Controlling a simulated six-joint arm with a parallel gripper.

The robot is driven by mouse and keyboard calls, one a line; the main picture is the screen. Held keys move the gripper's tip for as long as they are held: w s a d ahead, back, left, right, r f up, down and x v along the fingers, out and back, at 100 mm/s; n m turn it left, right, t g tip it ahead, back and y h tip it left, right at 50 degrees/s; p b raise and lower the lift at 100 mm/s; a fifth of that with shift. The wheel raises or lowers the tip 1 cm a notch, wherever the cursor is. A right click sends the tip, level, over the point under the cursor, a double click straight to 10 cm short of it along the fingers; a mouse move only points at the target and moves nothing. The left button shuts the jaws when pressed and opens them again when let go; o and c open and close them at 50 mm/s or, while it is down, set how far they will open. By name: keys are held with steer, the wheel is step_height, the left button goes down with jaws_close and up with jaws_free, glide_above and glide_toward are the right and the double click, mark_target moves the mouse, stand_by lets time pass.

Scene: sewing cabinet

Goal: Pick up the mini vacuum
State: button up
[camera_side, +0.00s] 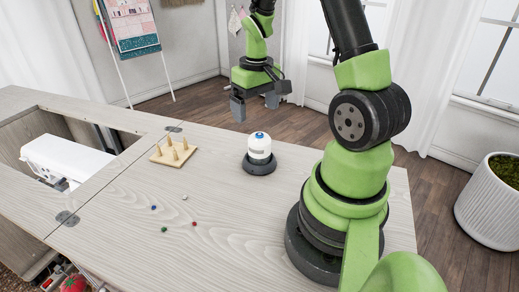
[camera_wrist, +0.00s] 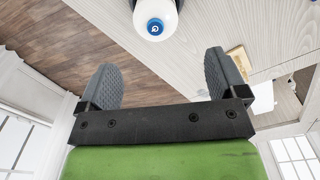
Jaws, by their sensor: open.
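The mini vacuum (camera_side: 260,150) stands upright on the wooden table top. It has a white body, a dark grey base and a blue button on top. My gripper (camera_side: 256,103) is open and empty, above and behind the vacuum in the side view, apart from it. In the wrist view the vacuum (camera_wrist: 155,18) is at the top edge, cut off by the frame, beyond the fingertips. The open fingers of my gripper (camera_wrist: 165,72) have nothing between them.
A wooden peg board (camera_side: 174,152) stands left of the vacuum. Several small coloured beads (camera_side: 164,229) lie on the table's front part. A white sewing machine (camera_side: 66,160) sits in the cabinet opening at left. A potted plant (camera_side: 490,205) stands on the floor at right.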

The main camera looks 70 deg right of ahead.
mark_target(260, 136)
steer(key=f, duration=0.5)
steer(key=shift+s+d+f, duration=0.25)
steer(key=shift+d+f, duration=0.1)
steer(key=f, duration=0.5)
steer(key=shift+s+a+f, duration=0.2)
steer(key=shift+a+f, duration=0.1)
steer(key=shift+a, duration=0.1)
steer(key=c, duration=1.2)
steer(key=shift+r, duration=0.1)
